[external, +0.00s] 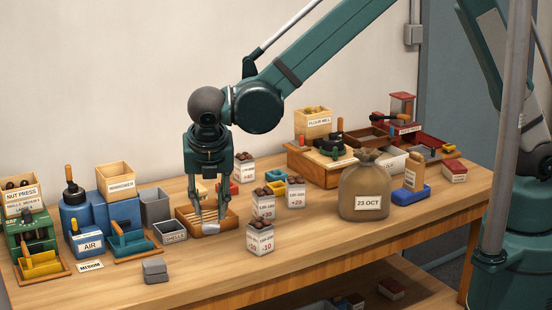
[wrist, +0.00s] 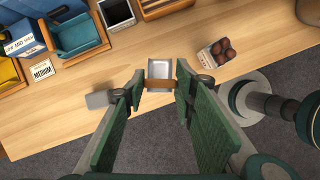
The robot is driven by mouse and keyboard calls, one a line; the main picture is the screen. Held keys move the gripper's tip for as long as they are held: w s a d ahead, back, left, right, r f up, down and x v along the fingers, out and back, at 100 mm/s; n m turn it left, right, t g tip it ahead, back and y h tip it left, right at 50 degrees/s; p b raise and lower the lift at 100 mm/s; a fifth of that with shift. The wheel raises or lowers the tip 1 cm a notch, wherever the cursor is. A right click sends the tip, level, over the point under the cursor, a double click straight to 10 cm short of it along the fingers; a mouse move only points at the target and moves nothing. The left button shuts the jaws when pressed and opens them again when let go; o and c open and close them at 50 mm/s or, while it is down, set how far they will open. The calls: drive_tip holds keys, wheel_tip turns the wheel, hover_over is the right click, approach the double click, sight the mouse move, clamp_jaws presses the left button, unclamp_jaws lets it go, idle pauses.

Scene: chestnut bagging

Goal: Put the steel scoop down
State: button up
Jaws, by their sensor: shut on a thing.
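The steel scoop (external: 213,238) hangs below my gripper (external: 208,213) over the front part of the wooden bench. My gripper is shut on its handle. In the wrist view the scoop's square metal pan (wrist: 160,68) and brown handle (wrist: 159,83) show between the two fingertips (wrist: 158,86), over bare wood near the bench's front edge. I cannot tell whether the scoop touches the bench top.
A slatted wooden tray (external: 184,229) lies just behind, with the grey SHELLS bin (external: 170,232) to its left. A grey block (external: 155,270) sits at front left. White boxes of chestnuts (external: 260,242) stand to the right. Bare wood (external: 205,275) lies in front.

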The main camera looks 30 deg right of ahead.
sight(211, 227)
drive_tip(key=shift+f, duration=3.15)
drive_tip(key=shift+f, duration=1.85)
drive_tip(key=shift+f, duration=0.15)
drive_tip(key=o, duration=0.9)
drive_tip(key=shift+r, duration=0.2)
drive_tip(key=v, duration=1.2)
